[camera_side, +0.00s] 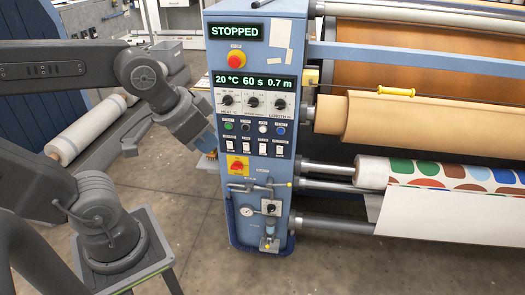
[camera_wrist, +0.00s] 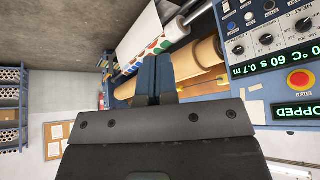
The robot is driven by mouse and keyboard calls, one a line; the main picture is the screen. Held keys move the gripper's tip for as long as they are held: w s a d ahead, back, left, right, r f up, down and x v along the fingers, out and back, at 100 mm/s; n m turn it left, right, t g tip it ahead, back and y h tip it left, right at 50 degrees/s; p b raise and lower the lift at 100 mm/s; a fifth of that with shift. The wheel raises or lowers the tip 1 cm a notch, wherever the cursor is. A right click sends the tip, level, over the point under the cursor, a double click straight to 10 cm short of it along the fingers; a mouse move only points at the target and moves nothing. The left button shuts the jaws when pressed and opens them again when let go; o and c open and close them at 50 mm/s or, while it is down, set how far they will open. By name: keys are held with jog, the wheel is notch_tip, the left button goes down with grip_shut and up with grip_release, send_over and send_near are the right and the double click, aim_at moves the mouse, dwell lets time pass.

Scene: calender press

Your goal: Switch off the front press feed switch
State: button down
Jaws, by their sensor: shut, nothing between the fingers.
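The blue control cabinet (camera_side: 217,60) carries a row of white rocker switches (camera_side: 254,148) low on its panel. Their small labels are too small to read, so I cannot tell which is the front press feed switch or how it is set. My gripper (camera_side: 209,142) is beside the cabinet's left edge, at about switch height; I cannot tell whether it touches. In the wrist view my gripper's blue fingers (camera_wrist: 153,78) are shut together and empty.
The display (camera_side: 235,31) reads STOPPED. A red stop button (camera_side: 236,59) is above the knobs, and a red-on-yellow switch (camera_side: 238,168) below the rockers. Rollers with tan (camera_side: 395,122) and patterned fabric (camera_side: 455,176) extend right. Open floor lies left of the cabinet.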

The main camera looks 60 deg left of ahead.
aim_at(263, 148)
jog(key=w+a+f+m+t+y, duration=0.1)
jog(key=w+a+f+m, duration=0.2)
jog(key=w, duration=0.5)
jog(key=w+a+f+t+y, duration=0.1)
jog(key=w+a+f+t, duration=0.1)
jog(key=w+a+f, duration=0.35)
jog(key=w+a+f+m+t, duration=0.15)
jog(key=w+a, duration=0.35)
jog(key=w, duration=0.5)
jog(key=a+f+m+t+h, duration=0.1)
jog(key=a+f+m+t, duration=0.1)
jog(key=f, duration=1)
jog(key=w+a+f+m+t+h, duration=0.1)
jog(key=a+f+m, duration=0.3)
jog(key=f, duration=0.8)
jog(key=shift+w+a+t, duration=0.2)
jog(key=shift+a+t, duration=0.25)
jog(key=shift+a, duration=0.3)
jog(key=shift+w+a, duration=0.1)
jog(key=shift+w, duration=0.05)
jog(key=shift+w+a+f, duration=0.25)
jog(key=shift+w+a, duration=0.75)
jog(key=shift+w+a+f, duration=0.2)
jog(key=shift+w+a, duration=0.75)
jog(key=shift+a, duration=0.05)
jog(key=shift+w+a+f, duration=0.25)
jog(key=shift+w+a, duration=0.75)
jog(key=shift+w+a, duration=0.3)
